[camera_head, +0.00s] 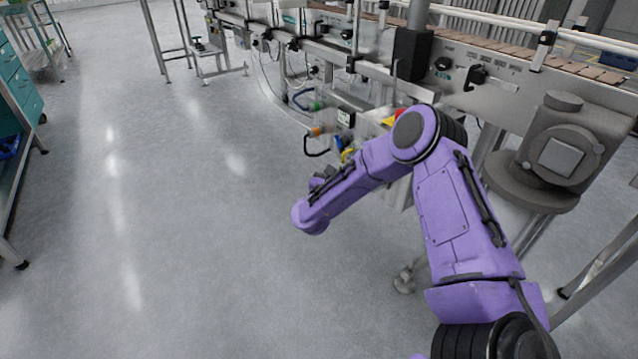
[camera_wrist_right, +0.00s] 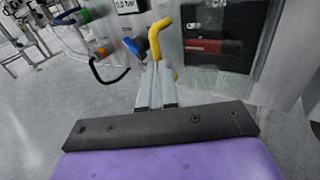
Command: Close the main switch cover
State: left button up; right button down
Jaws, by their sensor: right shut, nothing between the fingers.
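My right gripper (camera_wrist_right: 155,84) is shut and empty in the right wrist view. Its fingertips are close to a bent yellow handle (camera_wrist_right: 156,38) and a blue part (camera_wrist_right: 135,47); I cannot tell whether they touch. In the head view my right arm reaches in front of the machine and the gripper is mostly hidden behind its own wrist. A red and yellow part (camera_head: 395,117), possibly the main switch, shows just above the arm. I cannot clearly make out its cover or how far open it is. My left gripper is not in view.
A dark framed panel with a red item inside (camera_wrist_right: 214,46) stands right of the fingers. A black looped handle with an orange end (camera_head: 317,142) sticks out from the machine. A grey motor housing (camera_head: 562,150) is at the right. The floor (camera_head: 180,220) at the left is clear.

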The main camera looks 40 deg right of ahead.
jog(key=shift+d+r, duration=0.1)
jog(key=shift+d, duration=0.1)
jog(key=p+v, duration=0.1)
jog(key=v, duration=1.3)
jog(key=shift+s+p, duration=0.2)
jog(key=shift+p, duration=0.2)
